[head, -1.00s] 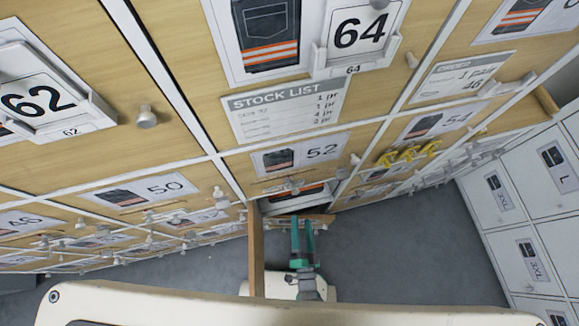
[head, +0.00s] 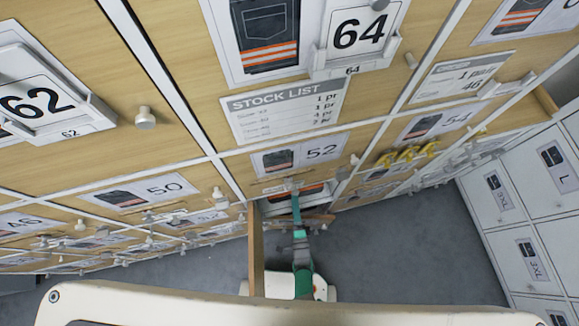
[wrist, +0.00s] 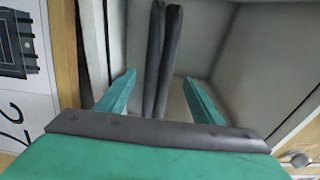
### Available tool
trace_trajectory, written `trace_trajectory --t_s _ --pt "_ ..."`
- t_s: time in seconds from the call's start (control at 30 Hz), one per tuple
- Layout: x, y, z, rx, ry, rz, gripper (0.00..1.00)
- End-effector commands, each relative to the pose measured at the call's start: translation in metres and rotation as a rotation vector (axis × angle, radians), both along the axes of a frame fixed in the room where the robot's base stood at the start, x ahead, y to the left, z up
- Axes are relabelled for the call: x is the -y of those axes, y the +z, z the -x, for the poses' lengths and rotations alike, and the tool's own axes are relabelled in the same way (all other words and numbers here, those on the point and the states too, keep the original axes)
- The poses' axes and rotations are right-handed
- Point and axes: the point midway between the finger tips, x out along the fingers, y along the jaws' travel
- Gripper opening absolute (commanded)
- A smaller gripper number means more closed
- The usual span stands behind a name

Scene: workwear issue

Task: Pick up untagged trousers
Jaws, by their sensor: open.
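A pair of dark grey folded garments, apparently trousers (wrist: 170,50), stands on edge inside a pale grey-walled compartment in the wrist view. I see no tag on the part that shows; the lower end is hidden behind my gripper. My gripper (wrist: 160,95) is open, with one green finger on each side of the dark cloth. I cannot tell whether the fingers touch it. In the head view my gripper (head: 296,205) reaches into the open compartment below the label 52 (head: 299,155). The trousers cannot be made out clearly there.
An open wooden panel (head: 256,250) stands left of my arm. A stock list (head: 285,108) hangs above, with closed numbered doors around it. Yellow items (head: 408,154) hang to the right. White lockers (head: 530,200) stand at the right, beyond clear grey floor (head: 400,260).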

Motion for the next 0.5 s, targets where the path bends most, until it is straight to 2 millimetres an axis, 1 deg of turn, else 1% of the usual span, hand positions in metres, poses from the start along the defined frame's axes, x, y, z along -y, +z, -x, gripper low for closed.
trace_trajectory --t_s 0.17,0.4,0.5 --pt "-0.002 0.0 -0.015 0.0 0.0 0.0 0.61" --pt "-0.006 -0.001 -0.047 -0.002 -0.002 0.0 0.61" --pt "-0.007 -0.001 -0.055 -0.002 0.0 -0.001 0.61"
